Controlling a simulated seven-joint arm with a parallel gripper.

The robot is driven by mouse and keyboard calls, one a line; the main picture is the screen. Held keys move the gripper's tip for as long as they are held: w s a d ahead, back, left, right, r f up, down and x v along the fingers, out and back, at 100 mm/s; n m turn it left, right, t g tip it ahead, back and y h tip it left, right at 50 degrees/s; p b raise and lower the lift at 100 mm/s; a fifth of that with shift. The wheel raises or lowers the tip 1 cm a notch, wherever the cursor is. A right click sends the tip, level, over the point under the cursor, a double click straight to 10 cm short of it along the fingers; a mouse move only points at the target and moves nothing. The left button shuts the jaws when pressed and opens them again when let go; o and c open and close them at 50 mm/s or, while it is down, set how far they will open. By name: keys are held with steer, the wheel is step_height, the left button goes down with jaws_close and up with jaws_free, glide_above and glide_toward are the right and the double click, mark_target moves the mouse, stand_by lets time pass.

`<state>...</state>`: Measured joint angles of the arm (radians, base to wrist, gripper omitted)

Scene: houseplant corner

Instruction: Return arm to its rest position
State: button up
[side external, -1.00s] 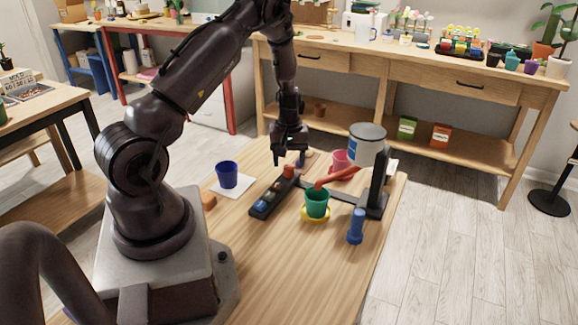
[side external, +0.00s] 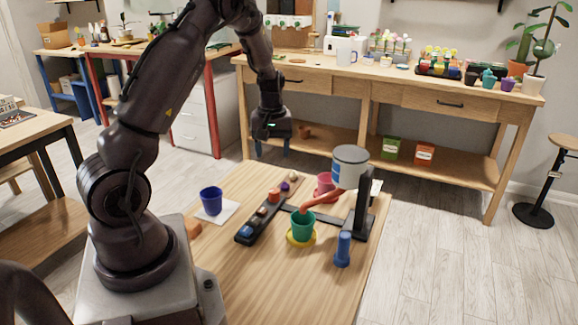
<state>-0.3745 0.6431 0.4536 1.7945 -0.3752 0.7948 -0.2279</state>
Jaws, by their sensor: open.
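My gripper (side external: 272,150) is raised above the back left part of the work table (side external: 300,285) and points down. Its jaws are open, with nothing seen between them. It hangs well clear of the things on the table.
A dark tray (side external: 244,236) holds several small coloured things. A blue cup (side external: 211,201) stands on a white square (side external: 229,212). A blue cylinder (side external: 343,249) and a pink cup (side external: 325,184) stand nearby. The front of the table is clear.

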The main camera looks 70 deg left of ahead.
steer(key=s+d+r+m+t, duration=0.2)
steer(key=d+r, duration=0.4)
steer(key=d, duration=0.3)
steer(key=s+d+r+m+t, duration=0.1)
steer(key=s+d+r+m, duration=0.4)
steer(key=d+r+m, duration=0.2)
steer(key=s+d+r+m+t, duration=0.2)
steer(key=s+d+r+m, duration=0.2)
steer(key=d+r, duration=0.3)
steer(key=d+m, duration=0.1)
steer(key=d, duration=0.3)
steer(key=shift+s+d+t, duration=0.2)
steer(key=shift+d+t, duration=0.05)
steer(key=shift+t, duration=0.05)
